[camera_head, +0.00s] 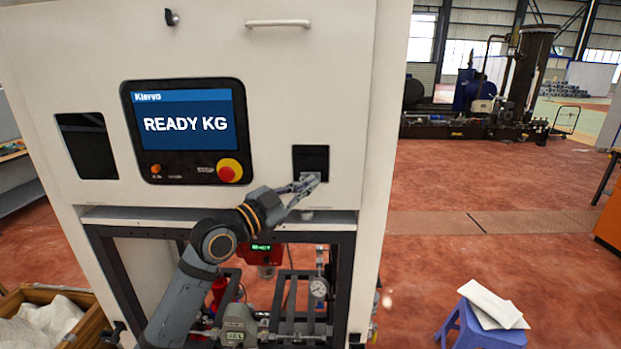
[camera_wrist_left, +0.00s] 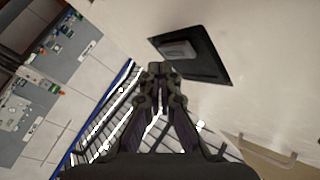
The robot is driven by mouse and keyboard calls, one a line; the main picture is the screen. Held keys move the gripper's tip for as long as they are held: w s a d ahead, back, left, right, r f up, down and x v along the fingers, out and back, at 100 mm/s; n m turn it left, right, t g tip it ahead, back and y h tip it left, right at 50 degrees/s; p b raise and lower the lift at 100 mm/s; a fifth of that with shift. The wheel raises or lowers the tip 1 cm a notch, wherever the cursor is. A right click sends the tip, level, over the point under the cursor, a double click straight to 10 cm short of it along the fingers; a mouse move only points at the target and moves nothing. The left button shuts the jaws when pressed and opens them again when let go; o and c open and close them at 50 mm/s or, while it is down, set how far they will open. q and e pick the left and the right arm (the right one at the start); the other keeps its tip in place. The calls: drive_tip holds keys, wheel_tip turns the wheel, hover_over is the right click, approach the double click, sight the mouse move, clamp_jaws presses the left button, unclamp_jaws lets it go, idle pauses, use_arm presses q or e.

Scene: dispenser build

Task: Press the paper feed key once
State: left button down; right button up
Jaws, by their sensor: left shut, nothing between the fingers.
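A black square panel (camera_head: 311,156) is set in the white cabinet front, right of the screen. In the left wrist view it is a black plate (camera_wrist_left: 208,62) bearing a raised grey rectangular piece (camera_wrist_left: 180,48), which may be the paper feed key; no label is readable. My left gripper (camera_head: 313,180) is shut and empty, its tips at the panel's lower edge. In the wrist view the closed fingertips (camera_wrist_left: 159,69) lie just below the plate's corner. I cannot tell whether they touch anything. My right gripper is out of view.
The screen (camera_head: 187,119) reads "READY KG", with a red stop button (camera_head: 229,170) on a yellow base below it. A handle (camera_head: 278,23) is above. Pipes and a gauge (camera_head: 319,289) fill the open frame below. A blue stool (camera_head: 481,322) stands at right.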

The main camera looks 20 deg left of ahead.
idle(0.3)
use_arm(q)
drive_tip(key=shift+w+a+b, duration=0.1)
drive_tip(key=shift+w+b, duration=0.25)
drive_tip(key=shift+w, duration=0.1)
drive_tip(key=shift+w+a, duration=0.15)
drive_tip(key=shift+w, duration=0.25)
idle(0.6)
drive_tip(key=shift+s, duration=0.15)
drive_tip(key=shift+s+d+b, duration=0.25)
drive_tip(key=shift+s+b, duration=0.05)
drive_tip(key=shift+s, duration=0.4)
